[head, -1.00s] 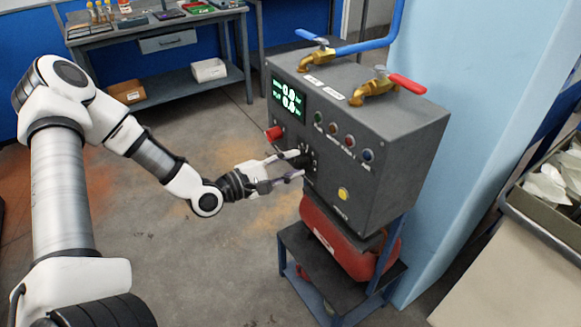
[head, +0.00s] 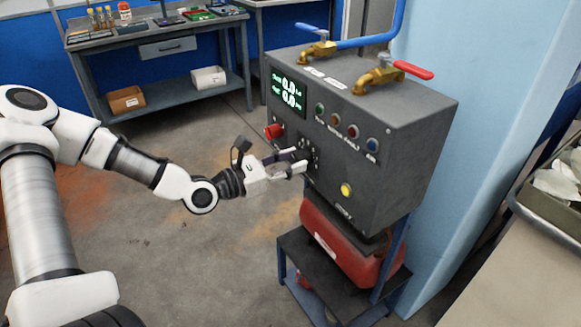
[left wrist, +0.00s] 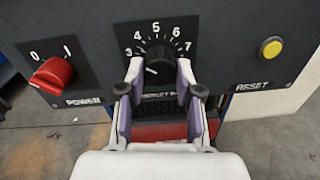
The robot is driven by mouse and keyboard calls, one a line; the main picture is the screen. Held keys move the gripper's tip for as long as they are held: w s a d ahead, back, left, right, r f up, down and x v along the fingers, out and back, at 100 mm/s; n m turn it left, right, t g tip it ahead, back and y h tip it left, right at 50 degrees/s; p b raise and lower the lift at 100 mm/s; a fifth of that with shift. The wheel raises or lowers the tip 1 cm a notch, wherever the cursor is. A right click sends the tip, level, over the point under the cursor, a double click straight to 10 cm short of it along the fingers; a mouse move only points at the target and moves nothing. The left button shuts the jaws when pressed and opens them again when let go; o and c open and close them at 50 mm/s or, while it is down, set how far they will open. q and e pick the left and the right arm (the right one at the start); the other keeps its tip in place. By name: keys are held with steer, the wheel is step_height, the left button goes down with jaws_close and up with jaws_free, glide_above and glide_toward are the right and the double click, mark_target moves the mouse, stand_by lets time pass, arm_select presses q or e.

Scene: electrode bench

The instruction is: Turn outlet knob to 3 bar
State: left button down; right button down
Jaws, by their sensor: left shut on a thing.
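The black outlet knob (left wrist: 158,56) sits in the left wrist view, on a dial whose visible numbers run from 3 at the left to 7 at the right. A white line on the knob points down and left, below the 3. My left gripper (head: 301,161) is shut on the knob, with one finger on each side of it. In the head view the fingers largely hide the knob. The control box (head: 410,130) has a green display (head: 288,94) reading 0.0 on both lines. My right gripper is not in view.
A red power knob (left wrist: 52,75) is left of the dial and a yellow reset button (left wrist: 271,48) right of it. Several coloured lamps line the front. Two valves, with a blue handle (head: 307,28) and a red handle (head: 413,69), top the box. A red tank (head: 345,245) is below.

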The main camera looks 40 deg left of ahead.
arm_select(q)
steer(key=shift+n+b, duration=0.95)
steer(key=shift+n, duration=0.55)
steer(key=c, duration=0.8)
jaws_free()
steer(key=shift+o, duration=0.2)
